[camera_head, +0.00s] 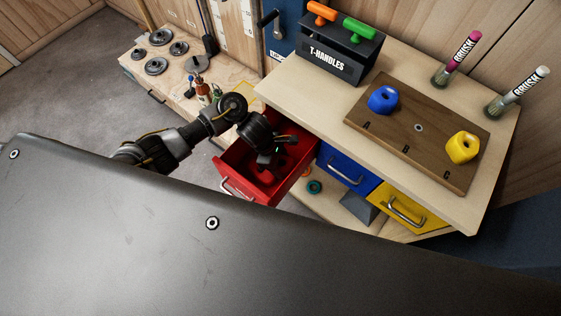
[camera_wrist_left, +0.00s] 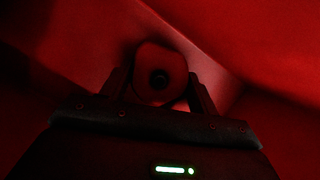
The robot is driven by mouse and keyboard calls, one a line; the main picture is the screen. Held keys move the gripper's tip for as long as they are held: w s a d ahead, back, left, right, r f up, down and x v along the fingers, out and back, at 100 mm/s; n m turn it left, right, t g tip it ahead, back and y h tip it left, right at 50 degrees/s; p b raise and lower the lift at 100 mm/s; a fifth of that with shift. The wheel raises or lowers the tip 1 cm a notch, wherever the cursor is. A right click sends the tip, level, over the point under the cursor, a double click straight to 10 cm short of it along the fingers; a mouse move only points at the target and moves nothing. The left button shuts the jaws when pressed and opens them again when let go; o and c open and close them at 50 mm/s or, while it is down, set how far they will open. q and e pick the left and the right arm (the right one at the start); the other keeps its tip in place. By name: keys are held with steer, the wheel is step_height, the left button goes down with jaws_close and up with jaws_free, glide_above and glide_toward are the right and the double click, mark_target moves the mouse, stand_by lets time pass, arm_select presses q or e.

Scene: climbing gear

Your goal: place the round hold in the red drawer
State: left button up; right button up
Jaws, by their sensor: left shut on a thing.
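The red drawer (camera_head: 249,192) is pulled open at the left end of the wooden cabinet. My left gripper (camera_head: 270,160) reaches down into it from above. In the left wrist view the fingers (camera_wrist_left: 160,92) are shut on the round hold (camera_wrist_left: 160,62), which looks red with a dark hole in its middle. The drawer's red walls fill the rest of that dim view. I cannot tell whether the hold touches the drawer floor. In the head view the gripper and shadow hide most of the hold. My right gripper is out of view.
On the cabinet top (camera_head: 309,95), a brown board (camera_head: 420,155) carries a blue hold (camera_head: 382,99) and a yellow hold (camera_head: 463,147). A black T-handles box (camera_head: 338,62) stands behind it. Blue (camera_head: 343,171) and yellow (camera_head: 409,209) drawers sit right of the red one.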

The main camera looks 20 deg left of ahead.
arm_select(q)
steer(key=shift+f+b, duration=0.2)
steer(key=shift+b, duration=0.1)
steer(key=o, duration=1.2)
steer(key=shift+r, duration=0.1)
steer(key=shift+r+p, duration=0.25)
steer(key=shift+p, duration=0.25)
steer(key=v, duration=1.1)
steer(key=shift+a+r+p, duration=0.25)
steer(key=shift+r+p, duration=0.05)
steer(key=shift+p, duration=0.05)
